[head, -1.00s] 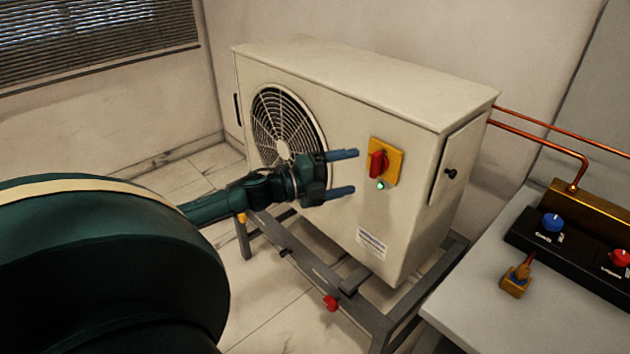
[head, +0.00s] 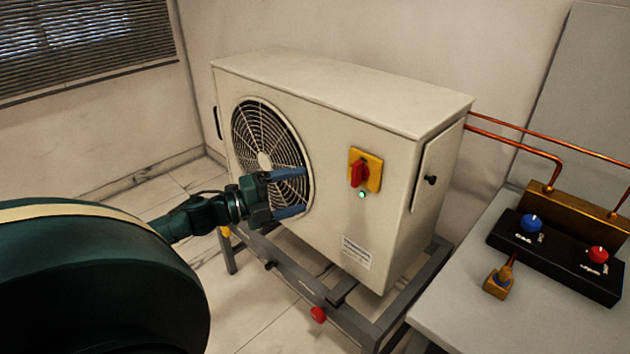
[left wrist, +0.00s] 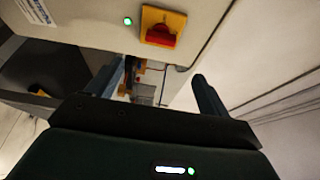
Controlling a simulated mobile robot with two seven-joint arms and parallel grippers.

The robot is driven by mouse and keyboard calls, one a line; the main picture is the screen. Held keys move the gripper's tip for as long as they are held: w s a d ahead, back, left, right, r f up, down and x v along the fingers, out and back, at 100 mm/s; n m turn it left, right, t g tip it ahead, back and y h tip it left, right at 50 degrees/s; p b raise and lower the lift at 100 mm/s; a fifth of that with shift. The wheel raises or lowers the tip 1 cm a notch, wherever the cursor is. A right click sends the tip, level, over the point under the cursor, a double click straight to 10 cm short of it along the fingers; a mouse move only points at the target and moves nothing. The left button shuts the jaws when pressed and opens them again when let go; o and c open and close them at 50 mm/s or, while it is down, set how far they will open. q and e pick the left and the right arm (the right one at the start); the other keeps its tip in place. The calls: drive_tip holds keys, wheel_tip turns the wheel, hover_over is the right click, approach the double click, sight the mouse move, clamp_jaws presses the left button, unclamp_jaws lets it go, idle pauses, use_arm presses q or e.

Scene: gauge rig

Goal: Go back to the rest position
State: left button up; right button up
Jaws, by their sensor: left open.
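My left gripper (head: 290,193) is in front of the fan grille of the outdoor unit, its two blue fingers apart and nothing between them. In the left wrist view the open fingers (left wrist: 152,92) also show empty. The cream outdoor unit (head: 330,150) stands on a grey metal frame. Its red rotary switch (head: 359,173) on a yellow plate is to the right of my fingers, apart from them. The switch also shows in the left wrist view (left wrist: 160,34). A green light (head: 362,195) is lit below it. My right gripper is not in view.
A grey bench (head: 455,290) at the right holds a black block with a blue knob (head: 530,223) and a red knob (head: 597,255). Copper pipes (head: 520,145) run from the unit to a brass manifold (head: 560,213). Floor at left is clear.

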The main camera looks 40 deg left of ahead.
use_arm(q)
drive_tip(key=s+d+f+n+y+p, duration=0.2)
drive_tip(key=s+d+f+n+y, duration=0.2)
drive_tip(key=d+f+n, duration=0.3)
drive_tip(key=s+d+f+n+g+p, duration=0.1)
drive_tip(key=s+d+f+n, duration=0.2)
drive_tip(key=d, duration=0.3)
drive_tip(key=s+d+f+n+g+p, duration=0.1)
drive_tip(key=s+d+f+n+g, duration=0.1)
drive_tip(key=d+n, duration=0.4)
drive_tip(key=s+d+f+n+g+p, duration=0.1)
drive_tip(key=s+d+f+n+g, duration=0.1)
drive_tip(key=s+d+f+n, duration=0.2)
drive_tip(key=s+d, duration=0.2)
drive_tip(key=d, duration=0.2)
drive_tip(key=shift+d+n+y, duration=0.15)
drive_tip(key=shift+n+y, duration=0.15)
drive_tip(key=shift+y, duration=0.1)
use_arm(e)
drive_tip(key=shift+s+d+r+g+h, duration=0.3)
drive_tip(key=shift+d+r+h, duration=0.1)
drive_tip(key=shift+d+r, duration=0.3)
use_arm(q)
drive_tip(key=shift+s, duration=0.1)
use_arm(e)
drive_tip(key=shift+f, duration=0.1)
